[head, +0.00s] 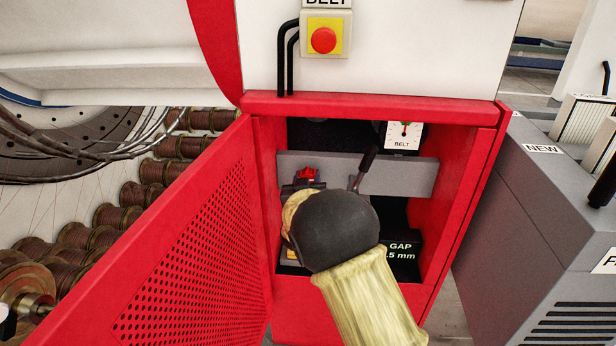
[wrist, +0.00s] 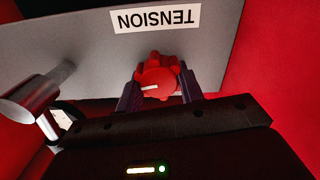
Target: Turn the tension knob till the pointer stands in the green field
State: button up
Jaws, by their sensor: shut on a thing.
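The red tension knob (head: 306,174) sits on a grey panel inside the open red cabinet. In the wrist view the knob (wrist: 157,76) is between the two fingers of my gripper (wrist: 158,88), under an upside-down TENSION label (wrist: 157,18). My gripper is shut on it, and the knob's white mark points left in that view. In the head view my dark wrist hides most of the gripper.
A lever with a dark handle (head: 366,162) stands right of the knob. The perforated red door (head: 190,255) hangs open at left. A GAP label (head: 400,250) is low inside. A red stop button (head: 323,40) is above. The cabinet walls are close on both sides.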

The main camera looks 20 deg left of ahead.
jog(key=o, duration=1)
jog(key=shift+s, duration=0.1)
jog(key=p+v, duration=0.2)
jog(key=v, duration=1.5)
jog(key=shift+p, duration=0.4)
jog(key=shift+d, duration=0.2)
